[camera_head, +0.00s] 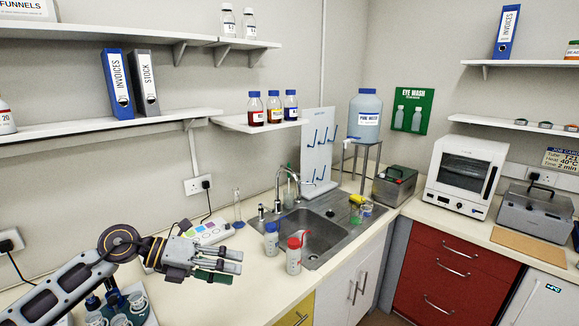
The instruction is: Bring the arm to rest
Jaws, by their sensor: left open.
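My left arm comes in from the lower left, and its gripper (238,263) hangs over the counter left of the sink. The gripper is open and I see nothing held between its fingers. A dark green item (212,276) shows just below the fingers; I cannot tell whether it touches them. My right gripper is not in view. No pipette can be made out clearly.
A bottle with a red cap (294,255) and a blue-capped bottle (271,240) stand right of the gripper, by the sink (322,235). A power strip (208,231) lies behind the gripper. Glassware with blue tops (115,302) stands below my forearm. Shelves (105,125) overhang the back wall.

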